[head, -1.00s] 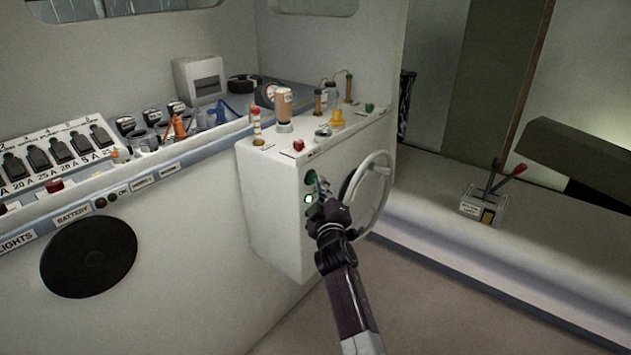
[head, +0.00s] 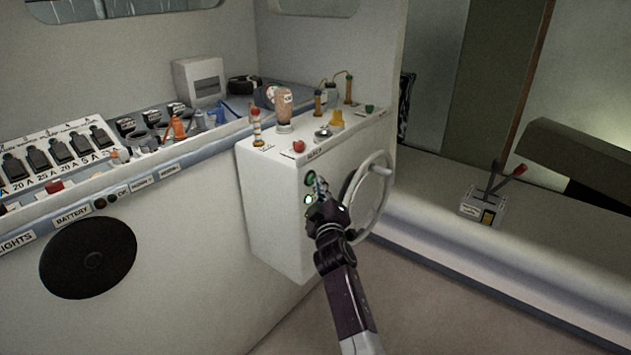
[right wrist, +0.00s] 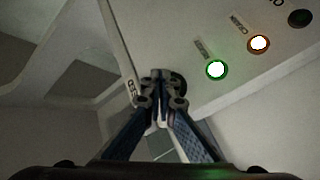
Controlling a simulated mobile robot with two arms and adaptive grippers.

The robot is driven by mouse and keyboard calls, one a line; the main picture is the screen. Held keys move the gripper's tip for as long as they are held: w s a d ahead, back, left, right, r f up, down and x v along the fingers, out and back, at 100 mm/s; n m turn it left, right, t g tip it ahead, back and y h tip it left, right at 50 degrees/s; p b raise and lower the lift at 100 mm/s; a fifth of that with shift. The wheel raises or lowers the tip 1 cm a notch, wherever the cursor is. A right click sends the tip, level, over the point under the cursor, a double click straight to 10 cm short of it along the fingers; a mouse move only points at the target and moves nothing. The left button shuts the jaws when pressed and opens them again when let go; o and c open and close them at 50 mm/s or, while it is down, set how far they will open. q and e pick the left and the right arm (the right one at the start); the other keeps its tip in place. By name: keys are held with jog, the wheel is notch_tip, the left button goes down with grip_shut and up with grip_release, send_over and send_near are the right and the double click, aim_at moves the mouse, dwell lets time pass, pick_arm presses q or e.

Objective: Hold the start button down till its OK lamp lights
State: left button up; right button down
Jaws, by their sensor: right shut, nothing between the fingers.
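The white console (head: 270,215) has a green round button (head: 310,180) on its front face. My right gripper (head: 321,186) is shut and empty, with its tips at this button. In the right wrist view, the closed fingertips (right wrist: 162,82) overlap a dark round part (right wrist: 178,82), likely the button. I cannot tell how far it is pressed. A green lamp (right wrist: 215,69) is lit beside it. An amber lamp (right wrist: 258,43) is lit further along. The lamp marked OK (right wrist: 300,18) is dark. My left gripper is not in view.
A spoked wheel (head: 372,195) stands close to the right of my right gripper. Bottles and small fittings (head: 284,110) stand on the console top. A switch panel (head: 60,150) is at left. A lever box (head: 487,205) sits on the right ledge.

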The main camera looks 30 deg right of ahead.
jog(key=shift+s+d+p, duration=0.3)
jog(key=shift+s+p, duration=0.25)
jog(key=shift+s, duration=0.3)
jog(key=s+p, duration=0.1)
jog(key=s+d, duration=0.1)
jog(key=s, duration=0.1)
jog(key=s+d+p, duration=0.1)
jog(key=shift+s+p, duration=0.35)
dwell(0.3)
